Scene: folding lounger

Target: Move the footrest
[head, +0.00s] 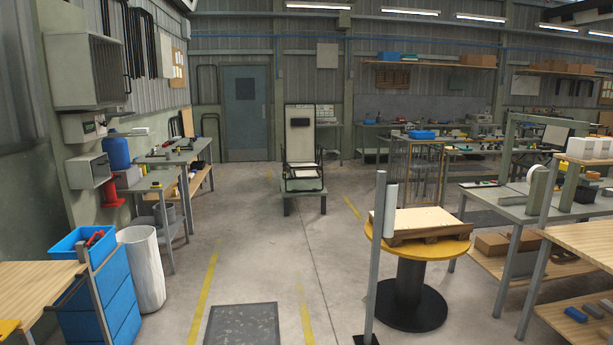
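A folding lounger (300,130) stands some way off, near the middle of the head view. Its tall pale backrest is upright and dark-framed, and its seat is low with dark side rails. It rests on a low grey-green platform (290,191). The footrest cannot be made out clearly at this distance; the front of the seat shows only as a small dark frame. Neither of my grippers is in view.
Open concrete floor with yellow lines and a dark floor mat (242,325) lies before the lounger. A round yellow-topped table (453,246) and a grey post (376,250) stand at right. Blue drawers (90,310) and a white bin (142,268) stand at left.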

